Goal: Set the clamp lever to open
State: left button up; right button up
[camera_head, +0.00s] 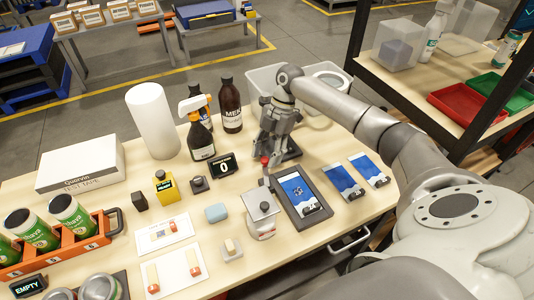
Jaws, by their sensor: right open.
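A dark grey frame (318,214) holding a blue-and-white printed plate (297,187) lies on the table. A small lever with a red knob (265,160) stands at the upper left corner of this frame, just below my right gripper. My right gripper (268,147) points down over the knob, with its jaws open. The jaws look close to the knob, but I cannot tell whether they touch it. The gripper hides part of the clamp, so the lever's exact angle is unclear. My left gripper is not in view.
Two similar blue-and-white plates (343,181) lie to the right. A black display reading 0 (222,166), spray bottle (200,138) and brown MEK bottle (231,107) stand to the left. A pale bin (262,78) is behind.

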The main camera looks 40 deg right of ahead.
jog(key=v, duration=1.1)
jog(key=shift+r, duration=0.25)
jog(key=shift+d, duration=0.1)
jog(key=shift+c, duration=0.4)
